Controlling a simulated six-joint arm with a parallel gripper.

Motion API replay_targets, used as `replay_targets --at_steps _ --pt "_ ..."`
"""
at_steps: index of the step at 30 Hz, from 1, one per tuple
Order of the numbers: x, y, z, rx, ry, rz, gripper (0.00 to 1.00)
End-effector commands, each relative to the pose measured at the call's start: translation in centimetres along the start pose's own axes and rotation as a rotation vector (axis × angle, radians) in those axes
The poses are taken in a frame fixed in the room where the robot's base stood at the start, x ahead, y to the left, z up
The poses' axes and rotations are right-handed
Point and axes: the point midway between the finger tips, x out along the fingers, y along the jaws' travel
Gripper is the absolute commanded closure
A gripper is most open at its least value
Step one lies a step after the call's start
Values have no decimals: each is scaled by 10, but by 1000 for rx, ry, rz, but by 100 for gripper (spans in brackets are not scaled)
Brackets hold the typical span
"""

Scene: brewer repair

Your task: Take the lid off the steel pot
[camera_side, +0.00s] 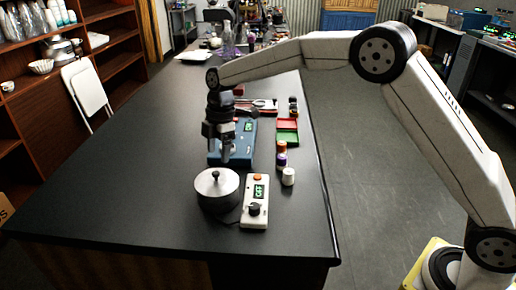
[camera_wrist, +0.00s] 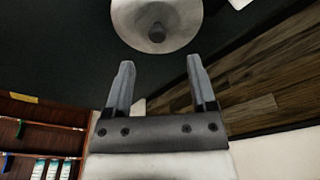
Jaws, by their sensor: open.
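The steel pot (camera_side: 217,197) stands on the near part of the black table. Its round lid (camera_side: 216,182) sits on top, with a small dark knob (camera_side: 217,175) in the middle. In the wrist view the lid (camera_wrist: 135,18) shows at the top edge, partly cut off, with its knob (camera_wrist: 157,33) beyond my fingertips. My gripper (camera_side: 226,158) points down behind the pot in the side view, higher than the lid and apart from it. In the wrist view my gripper (camera_wrist: 160,65) has its two fingers spread, with nothing between them.
A white control box (camera_side: 256,202) with a green display stands right beside the pot. A blue device (camera_side: 240,142) is behind it. Small jars, one a white-capped jar (camera_side: 288,177), and red and green trays (camera_side: 287,131) line the right. The table's (camera_side: 110,215) left front is clear.

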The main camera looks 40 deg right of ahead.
Motion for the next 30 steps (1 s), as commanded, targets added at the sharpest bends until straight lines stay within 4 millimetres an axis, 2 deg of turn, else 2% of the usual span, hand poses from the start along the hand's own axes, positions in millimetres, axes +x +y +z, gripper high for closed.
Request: replay_targets --at_steps 6,17,30 --pt "18 0 0 1 0 -2 28" --pt "27 0 0 2 0 -3 28" --pt "70 3 -2 2 0 -1 28"
